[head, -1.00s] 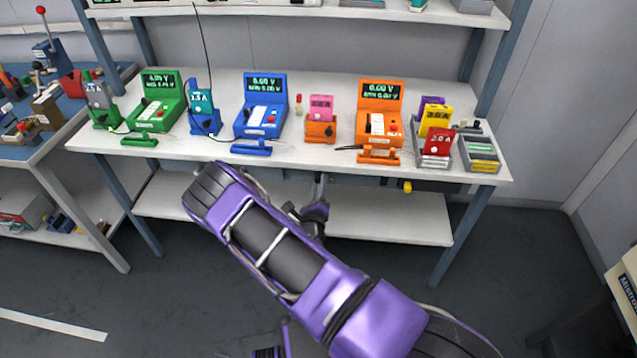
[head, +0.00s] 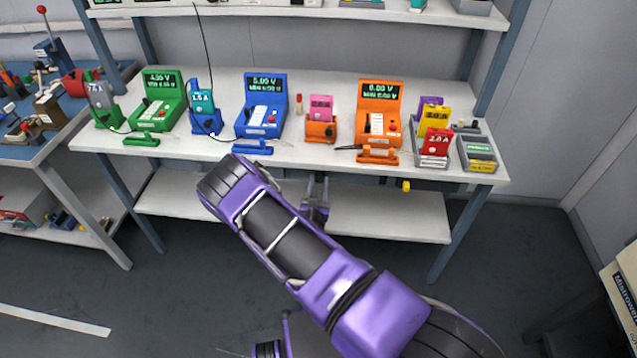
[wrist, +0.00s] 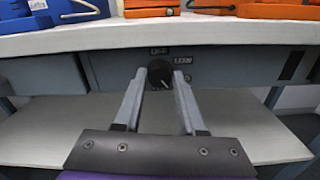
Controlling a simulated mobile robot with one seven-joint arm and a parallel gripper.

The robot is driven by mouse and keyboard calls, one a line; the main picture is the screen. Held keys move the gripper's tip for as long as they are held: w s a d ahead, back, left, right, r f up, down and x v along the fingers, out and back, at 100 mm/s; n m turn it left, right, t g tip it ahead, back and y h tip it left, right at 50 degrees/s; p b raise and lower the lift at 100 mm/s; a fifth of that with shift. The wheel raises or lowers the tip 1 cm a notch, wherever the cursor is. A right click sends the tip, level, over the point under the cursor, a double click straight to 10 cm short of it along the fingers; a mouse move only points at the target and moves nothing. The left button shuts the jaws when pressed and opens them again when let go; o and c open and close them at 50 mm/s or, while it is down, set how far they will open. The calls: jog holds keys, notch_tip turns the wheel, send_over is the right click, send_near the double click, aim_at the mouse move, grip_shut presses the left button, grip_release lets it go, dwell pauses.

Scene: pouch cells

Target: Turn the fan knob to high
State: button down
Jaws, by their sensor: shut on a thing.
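The fan knob (wrist: 160,76) is a round black knob on the grey panel (wrist: 218,66) under the front edge of the bench, in the wrist view. A pale mark on it appears to point to the lower right. Small white labels sit above it and at its upper right; I cannot read them surely. My gripper (wrist: 160,80) has one finger on each side of the knob and is shut on it. In the head view my gripper (head: 317,192) shows just below the bench edge, partly behind my purple arm; the knob is hidden there.
The white bench top (head: 300,158) overhangs the panel just above my gripper. Blue (head: 262,108) and orange (head: 379,112) testers stand on it. A lower shelf (head: 390,220) lies below. A yellow part (head: 406,186) sticks out under the edge to the right.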

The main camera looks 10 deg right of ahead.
jog(key=m, duration=0.3)
jog(key=shift+m, duration=2.1)
jog(key=shift+c, duration=2.4)
grip_release()
jog(key=v, duration=1.7)
jog(key=shift+s, duration=0.2)
